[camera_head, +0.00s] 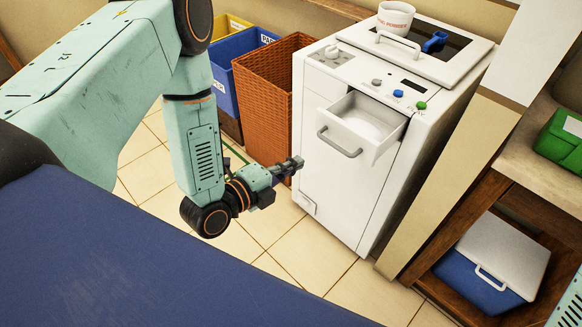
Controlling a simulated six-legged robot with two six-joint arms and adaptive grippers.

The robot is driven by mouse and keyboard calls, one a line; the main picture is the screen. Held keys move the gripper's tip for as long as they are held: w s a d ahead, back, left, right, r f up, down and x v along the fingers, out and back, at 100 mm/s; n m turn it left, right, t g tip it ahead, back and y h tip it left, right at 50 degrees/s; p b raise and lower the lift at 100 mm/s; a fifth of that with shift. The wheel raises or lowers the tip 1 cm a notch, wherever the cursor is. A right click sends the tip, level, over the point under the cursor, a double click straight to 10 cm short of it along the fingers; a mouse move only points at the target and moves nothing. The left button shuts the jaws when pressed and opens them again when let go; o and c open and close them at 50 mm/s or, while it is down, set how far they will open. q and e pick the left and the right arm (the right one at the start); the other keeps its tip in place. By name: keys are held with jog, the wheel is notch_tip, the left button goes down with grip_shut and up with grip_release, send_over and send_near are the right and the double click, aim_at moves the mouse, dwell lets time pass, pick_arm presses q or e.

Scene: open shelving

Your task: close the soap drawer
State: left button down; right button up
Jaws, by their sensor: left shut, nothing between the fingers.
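The soap drawer (362,128) is a white tray with a grey bar handle (339,143). It sticks out, open, from the upper front of the white washing machine (333,197), and its inside shows. My left gripper (296,164) is shut and empty. In the picture it appears just left of the drawer handle and a little lower, over the machine's left front edge. I see a gap between the fingertips and the handle in the picture, but cannot tell the depth between them. My right gripper is out of view; only a bit of teal arm shows at the lower right corner.
A wicker basket (262,93) and blue bin (228,66) stand left of the machine. A white cup (394,17) sits on its top, by the lid. A wooden shelf with a green box (562,142) and a blue-white box (487,275) is at right. Tiled floor lies in front.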

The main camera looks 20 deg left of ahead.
aim_at(333, 146)
pick_arm(q)
jog(key=x, duration=0.3)
jog(key=b+x, duration=0.1)
jog(key=x, duration=0.6)
jog(key=shift+d+r, duration=0.1)
jog(key=shift+d, duration=0.35)
jog(key=shift+w+a, duration=0.15)
jog(key=shift+a, duration=0.05)
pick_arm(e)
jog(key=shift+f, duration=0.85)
pick_arm(q)
jog(key=b+x, duration=0.2)
jog(key=x, duration=0.2)
jog(key=r+b+x, duration=0.1)
jog(key=b+x, duration=0.1)
jog(key=x, duration=0.2)
jog(key=r+b+x, duration=0.1)
jog(key=b+x, duration=0.1)
jog(key=x, duration=0.2)
jog(key=shift+w+d, duration=0.2)
jog(key=shift+w, duration=0.3)
jog(key=shift+w+d+r+b, duration=0.15)
jog(key=shift+w+d+b, duration=0.05)
jog(key=shift+w+b, duration=0.4)
jog(key=shift+r, duration=0.25)
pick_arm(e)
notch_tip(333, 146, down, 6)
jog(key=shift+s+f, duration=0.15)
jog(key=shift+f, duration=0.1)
